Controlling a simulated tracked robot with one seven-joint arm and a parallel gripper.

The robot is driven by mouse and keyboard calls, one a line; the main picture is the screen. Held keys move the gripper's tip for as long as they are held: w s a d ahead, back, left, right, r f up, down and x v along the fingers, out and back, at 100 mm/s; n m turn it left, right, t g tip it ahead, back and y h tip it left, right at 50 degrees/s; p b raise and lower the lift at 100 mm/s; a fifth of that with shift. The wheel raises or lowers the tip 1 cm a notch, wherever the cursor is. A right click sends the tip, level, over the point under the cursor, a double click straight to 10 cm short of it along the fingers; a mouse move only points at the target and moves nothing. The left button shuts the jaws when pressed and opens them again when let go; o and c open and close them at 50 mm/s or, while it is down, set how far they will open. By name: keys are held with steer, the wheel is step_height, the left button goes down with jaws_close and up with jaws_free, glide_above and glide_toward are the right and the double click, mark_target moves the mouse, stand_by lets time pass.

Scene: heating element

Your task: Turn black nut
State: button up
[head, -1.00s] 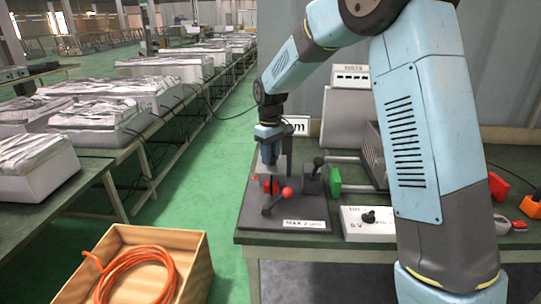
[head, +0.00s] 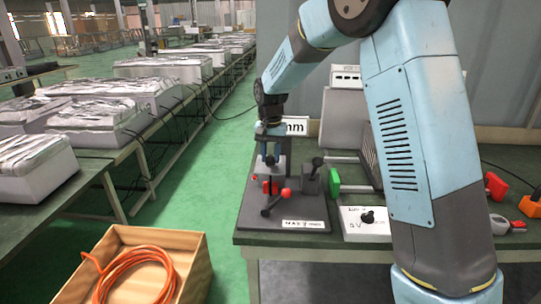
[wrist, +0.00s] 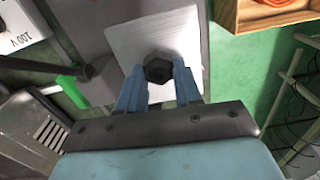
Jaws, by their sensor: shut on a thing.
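The black hexagonal nut (wrist: 158,68) shows in the wrist view, above a pale square plate (wrist: 128,42). My gripper (wrist: 160,80) has its blue fingers on either side of the nut and is shut on it. In the head view my gripper (head: 270,160) points straight down over the dark grey device at the left end of the table. There the nut is too small and covered to make out.
The device base (head: 248,212) carries a black-knobbed lever (head: 315,168). A green block (head: 335,182) and a white control box (head: 358,226) stand to the right. A wooden crate (head: 190,280) with an orange cable (head: 140,276) sits at front left. Green floor is free beyond the table.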

mark_target(272, 158)
steer(key=m, duration=0.4)
steer(key=shift+w+r+m, duration=0.1)
steer(key=shift+r+m, duration=0.05)
steer(key=shift+m, duration=0.25)
steer(key=shift+d, duration=0.1)
stand_by(0.3)
steer(key=o, duration=1)
steer(key=shift+o, duration=0.2)
step_height(272, 158, up, 14)
steer(key=shift+f, duration=0.25)
steer(key=shift+d, duration=0.1)
